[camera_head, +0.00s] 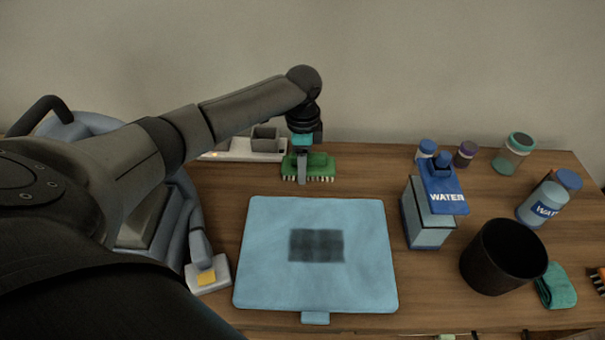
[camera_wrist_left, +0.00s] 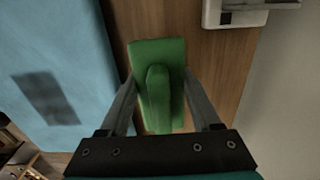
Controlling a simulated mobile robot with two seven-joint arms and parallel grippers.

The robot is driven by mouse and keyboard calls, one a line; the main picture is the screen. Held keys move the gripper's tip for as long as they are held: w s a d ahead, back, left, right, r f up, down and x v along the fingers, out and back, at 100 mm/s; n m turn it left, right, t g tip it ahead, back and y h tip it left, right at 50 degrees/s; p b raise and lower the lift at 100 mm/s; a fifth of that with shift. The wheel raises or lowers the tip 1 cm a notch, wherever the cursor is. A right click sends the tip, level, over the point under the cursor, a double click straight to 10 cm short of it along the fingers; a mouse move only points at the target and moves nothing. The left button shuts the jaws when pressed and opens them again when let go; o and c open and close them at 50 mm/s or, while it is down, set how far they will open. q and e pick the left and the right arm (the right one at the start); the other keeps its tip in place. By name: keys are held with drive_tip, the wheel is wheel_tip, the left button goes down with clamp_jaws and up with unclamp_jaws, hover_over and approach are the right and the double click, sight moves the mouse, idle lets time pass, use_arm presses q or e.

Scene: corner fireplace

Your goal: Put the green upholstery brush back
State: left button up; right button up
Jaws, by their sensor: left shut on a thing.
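The green upholstery brush (camera_head: 321,164) has a green body with pale bristles facing down. It is above the wooden table, behind the blue cushion, and it also shows in the left wrist view (camera_wrist_left: 160,58). My left gripper (camera_head: 302,172) is shut on the brush, with one finger on each side of its raised green handle in the wrist view (camera_wrist_left: 158,100). I cannot tell whether the bristles touch the table. A white holder (camera_head: 237,153) with a grey box-shaped cup (camera_head: 265,139) stands just left of the brush, against the wall. My right gripper is not in view.
The blue cushion (camera_head: 270,215) with a dark patch (camera_head: 316,245) lies front centre. A water box (camera_head: 428,222), a black bin (camera_head: 503,258), a teal cloth (camera_head: 556,287) and several bottles and jars stand at right. A blue-grey machine (camera_head: 178,225) with a nozzle stands at left.

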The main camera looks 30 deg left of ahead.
use_arm(q)
wheel_tip(320, 180, down, 3)
drive_tip(key=shift+f+b, duration=0.1)
drive_tip(key=shift+b, duration=0.3)
drive_tip(key=o, duration=0.9)
drive_tip(key=shift+c, duration=0.2)
drive_tip(key=o, duration=0.4)
drive_tip(key=shift+o, duration=0.2)
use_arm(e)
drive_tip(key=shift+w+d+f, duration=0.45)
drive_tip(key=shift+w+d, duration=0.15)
use_arm(q)
wheel_tip(320, 180, up, 11)
drive_tip(key=p, duration=0.3)
drive_tip(key=shift+r+p, duration=0.35)
drive_tip(key=shift+r, duration=0.25)
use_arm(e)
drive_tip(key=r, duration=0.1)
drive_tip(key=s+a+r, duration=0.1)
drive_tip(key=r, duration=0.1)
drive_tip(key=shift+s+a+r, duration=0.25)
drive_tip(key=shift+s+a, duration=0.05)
